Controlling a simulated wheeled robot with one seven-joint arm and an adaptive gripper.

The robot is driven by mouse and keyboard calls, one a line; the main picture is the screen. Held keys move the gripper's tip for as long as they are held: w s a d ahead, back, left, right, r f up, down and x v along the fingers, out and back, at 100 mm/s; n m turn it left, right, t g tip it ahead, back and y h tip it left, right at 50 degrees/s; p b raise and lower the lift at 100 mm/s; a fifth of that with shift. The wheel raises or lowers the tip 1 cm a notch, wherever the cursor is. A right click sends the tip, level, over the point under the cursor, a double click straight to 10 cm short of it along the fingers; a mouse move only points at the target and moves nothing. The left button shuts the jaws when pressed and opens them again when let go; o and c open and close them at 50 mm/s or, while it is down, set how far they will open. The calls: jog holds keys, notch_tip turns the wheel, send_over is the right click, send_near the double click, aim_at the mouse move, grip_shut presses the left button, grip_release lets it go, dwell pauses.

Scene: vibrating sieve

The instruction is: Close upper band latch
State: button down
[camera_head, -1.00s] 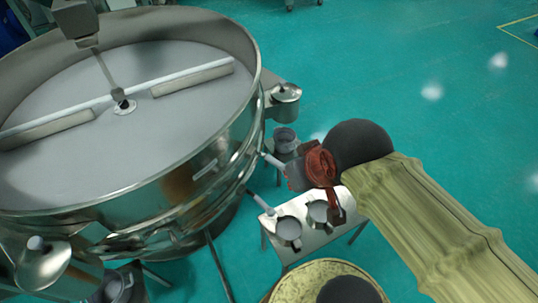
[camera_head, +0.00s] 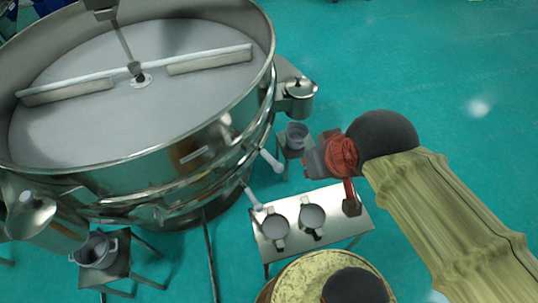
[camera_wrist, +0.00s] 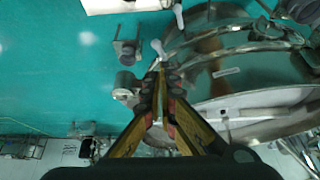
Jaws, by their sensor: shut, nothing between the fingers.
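The upper band latch shows as a white handle (camera_head: 270,160) on the right side of the steel sieve (camera_head: 190,155). It sticks outward and down to the right from the upper band. A lower white handle (camera_head: 252,198) sits on the band beneath. My gripper (camera_head: 308,160) is just right of the upper handle in the head view, with a small gap between them there. In the wrist view the shut, empty fingertips (camera_wrist: 160,68) are close to a white handle (camera_wrist: 158,47); contact cannot be told. Another white handle (camera_wrist: 178,15) shows farther up.
A low steel table (camera_head: 345,222) with two pots stands below my gripper. A small stand with a grey pot (camera_head: 297,135) is behind it. A lidded side outlet (camera_head: 298,95) juts from the sieve. A yellow-topped drum (camera_head: 315,280) is in front. Green floor at right is clear.

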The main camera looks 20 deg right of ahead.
jog(key=shift+d, duration=0.1)
jog(key=w+d+f+m+g+y+b, duration=0.15)
jog(key=w+d+f+m+g, duration=0.35)
jog(key=w+f, duration=1)
jog(key=w+d+f+m+g+y, duration=0.25)
jog(key=w+d+f+m, duration=0.35)
jog(key=w+f, duration=0.85)
jog(key=w+m, duration=0.1)
jog(key=w, duration=0.1)
jog(key=w+d+m, duration=0.1)
jog(key=w, duration=0.1)
jog(key=shift+w+f, duration=0.15)
jog(key=shift+w, duration=0.05)
